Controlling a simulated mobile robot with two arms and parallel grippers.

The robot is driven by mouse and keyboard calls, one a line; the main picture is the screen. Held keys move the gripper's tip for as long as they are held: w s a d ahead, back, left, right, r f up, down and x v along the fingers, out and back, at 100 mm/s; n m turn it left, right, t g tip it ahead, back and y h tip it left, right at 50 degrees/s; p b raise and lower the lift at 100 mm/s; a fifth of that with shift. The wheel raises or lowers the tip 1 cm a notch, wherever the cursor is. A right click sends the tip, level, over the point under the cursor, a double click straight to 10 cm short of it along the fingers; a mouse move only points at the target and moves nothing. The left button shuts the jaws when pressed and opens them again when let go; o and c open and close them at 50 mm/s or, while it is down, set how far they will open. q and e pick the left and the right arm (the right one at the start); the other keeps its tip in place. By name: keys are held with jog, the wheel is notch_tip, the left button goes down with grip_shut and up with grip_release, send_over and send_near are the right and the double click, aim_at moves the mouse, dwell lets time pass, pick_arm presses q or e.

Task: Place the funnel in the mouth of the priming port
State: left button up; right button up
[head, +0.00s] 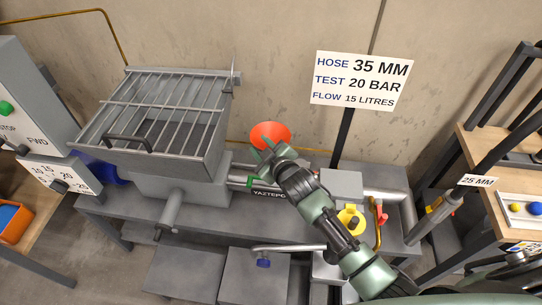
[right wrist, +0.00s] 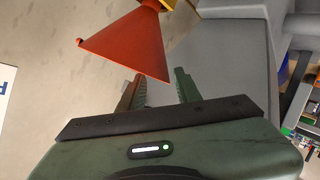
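The orange-red funnel (head: 270,134) is just beyond the tips of my right gripper (head: 271,150) in the head view, with its wide end up. The funnel (right wrist: 128,45) fills the upper left of the right wrist view, its narrow end near a yellow part cut off by the top edge. My right gripper (right wrist: 160,88) has its fingers apart, with nothing seen between them; the funnel's rim is close to one finger, and contact is unclear. A yellow round fitting (head: 350,221) with a dark centre is beside my right forearm; it may be the priming port. My left gripper is not in view.
A grey hopper with a barred grate (head: 155,110) stands left of the funnel. A sign (head: 360,80) on a black post stands behind. A red-handled valve (head: 380,214) is right of the yellow fitting. A control box (head: 30,105) is at far left.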

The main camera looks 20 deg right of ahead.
jog(key=v, duration=0.9)
jog(key=shift+b, duration=0.35)
jog(key=shift+s, duration=0.15)
dwell(0.4)
